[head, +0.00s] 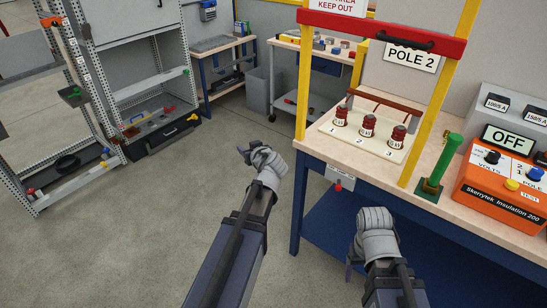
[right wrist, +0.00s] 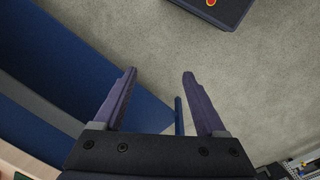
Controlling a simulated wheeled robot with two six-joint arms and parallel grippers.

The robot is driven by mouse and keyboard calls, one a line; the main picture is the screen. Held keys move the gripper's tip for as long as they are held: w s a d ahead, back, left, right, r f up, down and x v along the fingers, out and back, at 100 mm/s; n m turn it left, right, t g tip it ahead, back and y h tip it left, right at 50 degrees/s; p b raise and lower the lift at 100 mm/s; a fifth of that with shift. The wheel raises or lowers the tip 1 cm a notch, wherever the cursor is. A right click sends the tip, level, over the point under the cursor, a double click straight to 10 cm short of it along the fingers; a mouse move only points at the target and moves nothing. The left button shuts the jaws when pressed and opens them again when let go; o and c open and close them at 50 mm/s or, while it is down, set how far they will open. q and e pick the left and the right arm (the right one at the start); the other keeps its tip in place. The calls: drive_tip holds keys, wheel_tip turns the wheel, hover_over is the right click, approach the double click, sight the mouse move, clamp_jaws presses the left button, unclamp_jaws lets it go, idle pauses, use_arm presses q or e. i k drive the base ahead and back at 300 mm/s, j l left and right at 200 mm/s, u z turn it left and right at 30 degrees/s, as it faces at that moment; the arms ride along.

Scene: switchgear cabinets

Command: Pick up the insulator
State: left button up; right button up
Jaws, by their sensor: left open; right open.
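Three dark red, ribbed insulator-like posts with pale labels stand upright on a cream board (head: 362,140) on the bench: one at number 1 (head: 341,116), one at number 2 (head: 368,126), one at number 3 (head: 397,137). I cannot tell which is the insulator. My left gripper (head: 243,152) is over the floor, left of the bench and apart from the posts. My right gripper (head: 350,262) is low in front of the bench's edge. In the right wrist view (right wrist: 160,73) its two fingers are apart with nothing between them.
A yellow frame with a red top bar (head: 385,35) stands around the board. To its right are a green post (head: 440,165) and an orange tester (head: 500,192) showing OFF (head: 507,139). A blue shelf (head: 385,230) lies under the bench.

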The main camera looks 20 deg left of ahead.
sight(340, 119)
drive_tip(key=j+z, duration=0.15)
drive_tip(key=z, duration=0.6)
drive_tip(key=j+z, duration=0.35)
drive_tip(key=j, duration=0.15)
drive_tip(key=j+z, duration=0.4)
drive_tip(key=j, duration=0.2)
drive_tip(key=j+z, duration=0.1)
drive_tip(key=j, duration=1)
drive_tip(key=k, duration=0.1)
